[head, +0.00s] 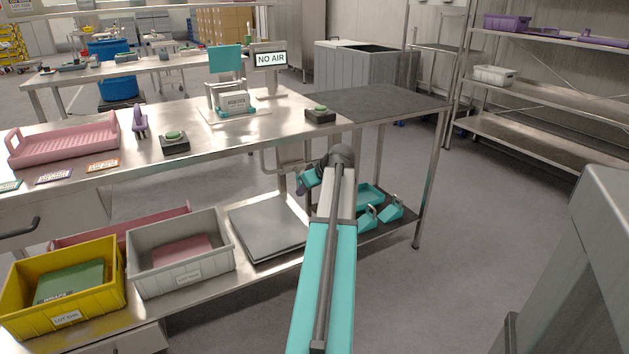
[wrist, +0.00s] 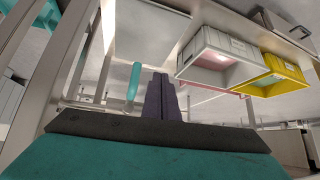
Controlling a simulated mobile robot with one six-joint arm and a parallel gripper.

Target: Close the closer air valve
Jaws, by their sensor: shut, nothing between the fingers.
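In the wrist view, a slim teal handle (wrist: 133,82) with a rounded end stands just left of my fingers; it looks like a valve lever, but its valve body and pipe joint are not clear. My gripper (wrist: 161,78) is shut, its dark fingers together with nothing between them. A narrow gap shows between handle and fingers in the picture; I cannot tell the depth between them. I cannot make out a valve there.
A NO AIR sign (head: 271,59) stands on the steel bench (head: 230,140). A grey bin (head: 181,285) and yellow bin (head: 64,318) sit on the lower shelf, left of a flat grey plate (head: 268,232). Teal padlock-like pieces (head: 390,211) lie right of my arm.

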